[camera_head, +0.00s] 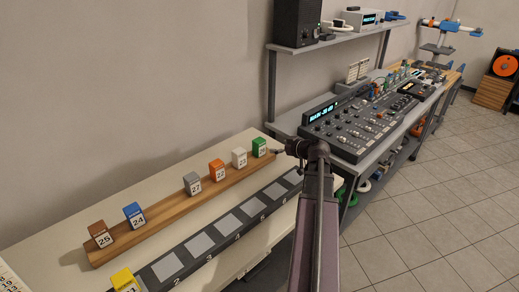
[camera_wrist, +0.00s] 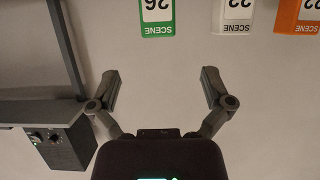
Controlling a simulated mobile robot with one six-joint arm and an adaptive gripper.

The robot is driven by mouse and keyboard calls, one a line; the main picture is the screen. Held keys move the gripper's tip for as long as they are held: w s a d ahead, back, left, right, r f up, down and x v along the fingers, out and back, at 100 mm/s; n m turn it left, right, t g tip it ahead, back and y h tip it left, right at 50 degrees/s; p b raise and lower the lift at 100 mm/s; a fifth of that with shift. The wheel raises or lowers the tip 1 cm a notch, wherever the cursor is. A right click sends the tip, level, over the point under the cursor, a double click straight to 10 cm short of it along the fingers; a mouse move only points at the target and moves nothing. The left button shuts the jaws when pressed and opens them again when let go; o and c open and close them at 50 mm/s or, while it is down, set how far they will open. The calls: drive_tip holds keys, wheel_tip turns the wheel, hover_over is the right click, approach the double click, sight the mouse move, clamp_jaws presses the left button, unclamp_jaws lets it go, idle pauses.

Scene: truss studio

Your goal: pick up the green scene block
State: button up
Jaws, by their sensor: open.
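The green scene block (camera_head: 259,147), labelled 26, stands upright at the right end of a wooden rail (camera_head: 190,207) in the head view. In the wrist view the green block (camera_wrist: 157,18) shows upside down at the top edge, partly cut off. My gripper (camera_wrist: 161,84) is open there, its two fingers spread, with nothing between them. The block lies beyond the fingertips, roughly in line with the gap. In the head view my gripper (camera_head: 279,151) is small and dark, just right of the green block. I cannot tell the exact distance between them.
A white block (camera_head: 239,157) stands close left of the green one, then orange (camera_head: 217,169), grey (camera_head: 192,183), blue (camera_head: 134,215) and brown (camera_head: 100,233) blocks. A yellow block (camera_head: 124,280) is in front on a dark slotted strip (camera_head: 216,243). A mixing console (camera_head: 358,127) stands right.

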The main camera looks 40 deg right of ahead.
sight(259, 140)
drive_tip(key=shift+b+x, duration=1.2)
drive_tip(key=shift+x, duration=2.35)
drive_tip(key=shift+w, duration=0.1)
drive_tip(key=shift+d+b+x, duration=0.2)
drive_tip(key=shift+b+x, duration=0.75)
drive_tip(key=shift+x, duration=1.6)
drive_tip(key=shift+c, duration=0.2)
drive_tip(key=c, duration=1.1)
drive_tip(key=shift+r, duration=0.2)
drive_tip(key=shift+c, duration=0.2)
wheel_tip(259, 140, up, 4)
drive_tip(key=p, duration=0.4)
drive_tip(key=shift+f, duration=0.2)
drive_tip(key=s+d+r+p, duration=0.1)
drive_tip(key=s, duration=1.5)
drive_tip(key=shift+d, duration=0.35)
